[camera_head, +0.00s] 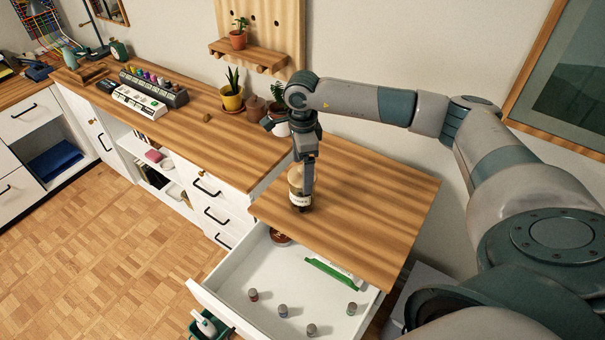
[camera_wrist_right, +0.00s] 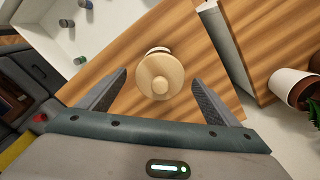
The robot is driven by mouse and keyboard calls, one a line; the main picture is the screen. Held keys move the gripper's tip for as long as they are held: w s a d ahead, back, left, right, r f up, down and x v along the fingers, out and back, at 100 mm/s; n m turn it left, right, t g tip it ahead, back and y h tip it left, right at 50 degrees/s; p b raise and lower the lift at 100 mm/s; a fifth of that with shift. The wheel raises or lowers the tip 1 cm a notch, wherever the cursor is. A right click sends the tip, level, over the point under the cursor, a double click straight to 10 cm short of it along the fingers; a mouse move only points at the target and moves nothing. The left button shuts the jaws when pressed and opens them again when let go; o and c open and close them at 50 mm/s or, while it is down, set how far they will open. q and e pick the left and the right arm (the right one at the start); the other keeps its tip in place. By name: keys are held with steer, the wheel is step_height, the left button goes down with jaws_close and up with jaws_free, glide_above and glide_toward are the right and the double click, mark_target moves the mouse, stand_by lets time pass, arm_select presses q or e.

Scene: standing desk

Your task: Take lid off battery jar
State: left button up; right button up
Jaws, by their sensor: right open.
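The battery jar (camera_head: 298,196) stands on the wooden desk top (camera_head: 375,200) near its left front edge. It has a pale label and is partly hidden by my right gripper (camera_head: 306,190). In the right wrist view its round wooden lid (camera_wrist_right: 160,75) with a central knob sits on the jar, seen from above. My right gripper also shows in the right wrist view (camera_wrist_right: 158,92). Its two fingers are apart, one on each side of the lid, with visible gaps to it. My left gripper is not in view.
The open drawer (camera_head: 232,285) below the desk top holds several batteries (camera_head: 283,311) and a green object (camera_head: 335,276). Potted plants (camera_head: 232,98) stand behind on the neighbouring counter (camera_head: 225,135). The desk top to the right of the jar is clear.

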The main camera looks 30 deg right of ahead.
steer(key=c, duration=1.1)
steer(key=shift+c, duration=0.2)
steer(key=shift+r, duration=0.15)
steer(key=shift+w+r+b, duration=0.1)
steer(key=shift+r+b, duration=0.35)
steer(key=shift+b, duration=0.15)
steer(key=r, duration=0.1)
steer(key=r+b, duration=0.1)
steer(key=s+r+b, duration=0.1)
steer(key=shift+d, duration=0.3)
steer(key=s+d+r+b, duration=0.4)
steer(key=s+r, duration=0.3)
steer(key=s, duration=0.3)
steer(key=shift+d+b, duration=0.15)
steer(key=shift+b, duration=0.3)
steer(key=shift+w, duration=0.1)
